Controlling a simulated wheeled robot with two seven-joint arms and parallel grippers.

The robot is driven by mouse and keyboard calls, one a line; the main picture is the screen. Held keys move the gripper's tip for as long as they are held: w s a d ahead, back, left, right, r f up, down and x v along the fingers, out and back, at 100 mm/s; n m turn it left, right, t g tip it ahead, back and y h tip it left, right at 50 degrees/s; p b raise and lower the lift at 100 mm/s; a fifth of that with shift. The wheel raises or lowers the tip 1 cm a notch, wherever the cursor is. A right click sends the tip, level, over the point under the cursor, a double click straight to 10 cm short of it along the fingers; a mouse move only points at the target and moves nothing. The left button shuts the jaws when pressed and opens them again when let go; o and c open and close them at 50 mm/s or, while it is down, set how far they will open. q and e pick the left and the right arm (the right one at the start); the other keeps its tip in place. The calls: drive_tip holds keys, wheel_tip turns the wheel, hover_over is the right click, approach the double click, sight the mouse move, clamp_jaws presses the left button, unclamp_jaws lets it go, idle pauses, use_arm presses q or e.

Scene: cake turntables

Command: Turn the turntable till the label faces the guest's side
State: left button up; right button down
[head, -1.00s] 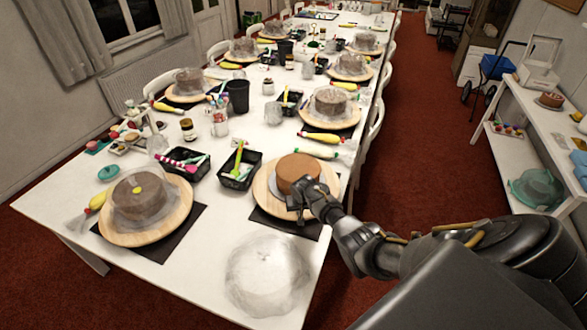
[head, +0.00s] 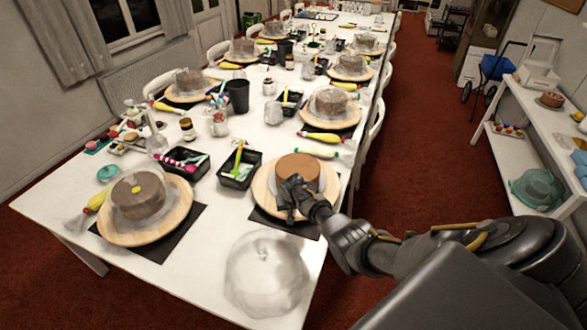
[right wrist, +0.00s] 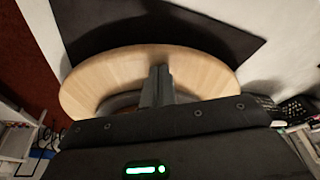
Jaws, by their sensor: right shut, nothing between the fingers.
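The nearest right-hand turntable (head: 262,186) is a round wooden disc with a plain brown cake (head: 298,167) on it. It rests on a dark mat (head: 272,223). My right gripper (head: 287,209) is shut and empty, with its fingers at the near part of the turntable, close to the cake. In the right wrist view the shut fingers (right wrist: 160,78) are seen over the wooden turntable (right wrist: 95,92); I cannot tell if they touch it. No label can be made out on the cake or turntable. My left gripper is out of view.
A clear dome cover (head: 266,272) stands on the table's near end. A black tub with a green tool (head: 239,171) is left of the turntable. Another turntable with a covered cake (head: 141,196) stands further left. More cake places line the table (head: 215,265) behind.

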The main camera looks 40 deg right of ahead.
drive_tip(key=shift+r, duration=0.1)
wheel_tip(320, 180, up, 3)
drive_tip(key=p, duration=0.3)
drive_tip(key=shift+f, duration=0.2)
drive_tip(key=shift+s, duration=0.1)
drive_tip(key=s+d, duration=0.2)
drive_tip(key=s, duration=0.1)
drive_tip(key=shift+s+d, duration=0.15)
drive_tip(key=shift+s, duration=0.05)
drive_tip(key=d, duration=0.3)
drive_tip(key=shift+w, duration=0.15)
drive_tip(key=shift+d, duration=0.35)
drive_tip(key=shift+a, duration=0.1)
